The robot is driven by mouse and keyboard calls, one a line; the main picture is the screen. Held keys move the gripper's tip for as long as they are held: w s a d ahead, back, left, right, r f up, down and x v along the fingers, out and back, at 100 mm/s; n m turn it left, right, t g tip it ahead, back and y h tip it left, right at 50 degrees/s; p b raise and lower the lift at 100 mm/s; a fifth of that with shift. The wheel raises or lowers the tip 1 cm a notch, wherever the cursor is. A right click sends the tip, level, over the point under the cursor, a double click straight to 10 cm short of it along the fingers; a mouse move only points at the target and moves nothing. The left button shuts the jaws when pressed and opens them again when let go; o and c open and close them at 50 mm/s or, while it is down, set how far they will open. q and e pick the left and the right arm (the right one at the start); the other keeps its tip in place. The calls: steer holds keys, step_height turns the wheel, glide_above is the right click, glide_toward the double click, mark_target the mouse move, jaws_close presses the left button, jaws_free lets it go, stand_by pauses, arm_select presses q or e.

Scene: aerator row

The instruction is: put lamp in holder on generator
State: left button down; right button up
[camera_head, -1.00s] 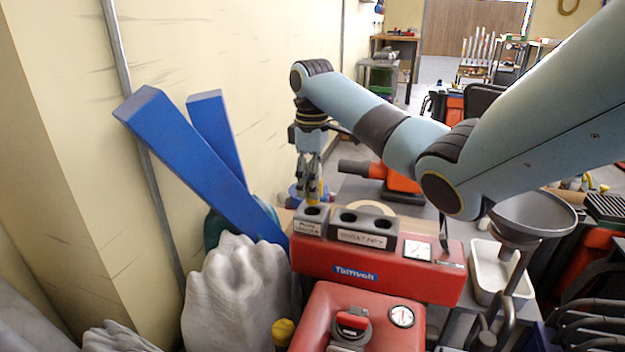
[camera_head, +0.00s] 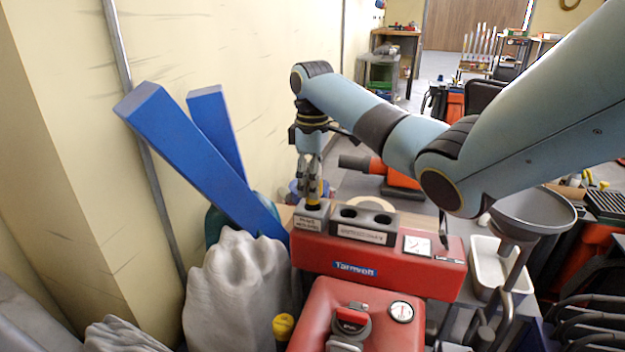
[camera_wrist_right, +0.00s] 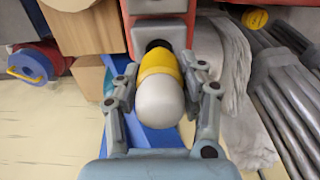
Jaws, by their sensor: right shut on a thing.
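The lamp (camera_wrist_right: 160,92) has a white rounded end, a yellow band and a dark end. My right gripper (camera_head: 312,188) is shut on it, one finger on each side in the right wrist view. In the head view the lamp (camera_head: 313,190) stands upright, its dark end at the hole of the left grey holder (camera_head: 309,222). I cannot tell how deep it sits. The holder is on top of the red generator (camera_head: 420,283), at its left end. My left gripper is not in view.
A two-hole grey block (camera_head: 362,222) stands right of the holder. Blue beams (camera_head: 190,150) lean on the wall at left, with grey gloves (camera_head: 235,290) below. A red tank (camera_head: 375,325) is in front. A funnel (camera_head: 533,215) and white tray (camera_head: 490,262) are at right.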

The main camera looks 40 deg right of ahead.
steer(key=shift+f+b, duration=0.35)
steer(key=shift+f, duration=1.35)
steer(key=o, duration=1.3)
step_height(320, 180, up, 8)
steer(key=shift+f, duration=0.25)
steer(key=shift+r, duration=0.1)
